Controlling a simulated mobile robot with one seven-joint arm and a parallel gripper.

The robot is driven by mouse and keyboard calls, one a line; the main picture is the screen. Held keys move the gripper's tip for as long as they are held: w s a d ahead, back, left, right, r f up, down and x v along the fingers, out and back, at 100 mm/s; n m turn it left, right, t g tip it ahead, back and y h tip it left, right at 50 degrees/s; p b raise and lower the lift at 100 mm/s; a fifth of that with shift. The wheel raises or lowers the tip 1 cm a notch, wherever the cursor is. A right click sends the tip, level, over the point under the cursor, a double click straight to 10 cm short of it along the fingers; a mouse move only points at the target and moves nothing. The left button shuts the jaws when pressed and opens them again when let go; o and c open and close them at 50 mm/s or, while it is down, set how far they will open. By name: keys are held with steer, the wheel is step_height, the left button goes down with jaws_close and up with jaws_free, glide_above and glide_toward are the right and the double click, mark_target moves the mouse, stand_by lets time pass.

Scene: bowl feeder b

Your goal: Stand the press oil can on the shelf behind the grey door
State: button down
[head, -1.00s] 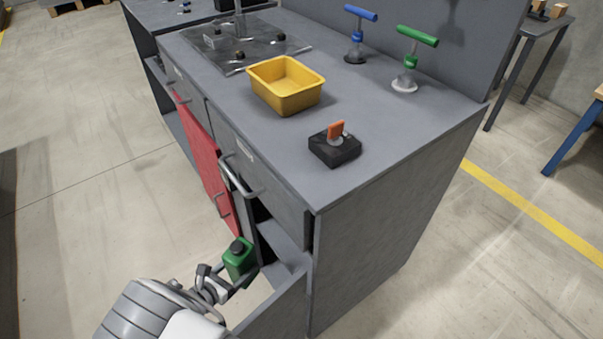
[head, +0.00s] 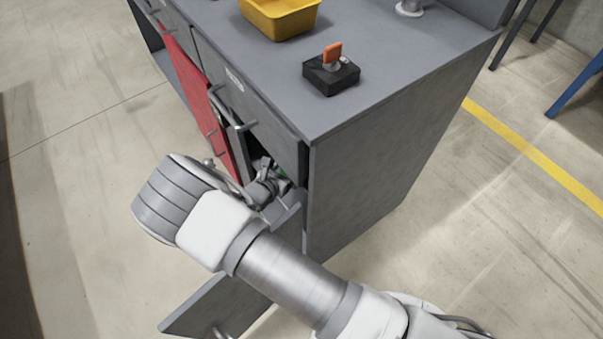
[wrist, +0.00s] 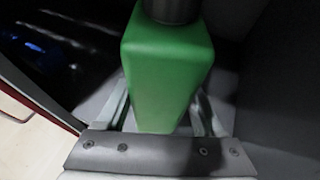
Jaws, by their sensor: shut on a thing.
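The press oil can is a green box-shaped can with a dark cap. In the wrist view the can (wrist: 165,70) fills the middle, held between the fingers of my gripper (wrist: 163,112). The grey door (head: 210,302) stands wide open at the lower left of the opening. The grey shelf (head: 287,212) shows at its front edge below my gripper. I cannot tell whether the can touches the shelf.
A drawer with a bar handle (head: 238,110) is above the opening. The red door (head: 196,100) is just left of it. The worktop (head: 390,60) above carries a black box with an orange switch (head: 331,72) and a yellow bin (head: 280,18).

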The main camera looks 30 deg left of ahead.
steer(key=shift+w+d+f+b, duration=0.3)
steer(key=shift+w+f, duration=0.15)
steer(key=shift+w, duration=0.15)
steer(key=shift+w+d+f+b, duration=0.3)
steer(key=shift+w+f, duration=0.1)
steer(key=shift+w, duration=0.2)
step_height(320, 180, down, 5)
steer(key=shift+r+b, duration=0.15)
steer(key=shift+b, duration=0.95)
steer(key=shift+w+f, duration=0.2)
steer(key=shift+f, duration=0.05)
steer(key=shift+f+b, duration=0.2)
steer(key=shift+b, duration=0.15)
jaws_free()
steer(key=shift+d, duration=0.1)
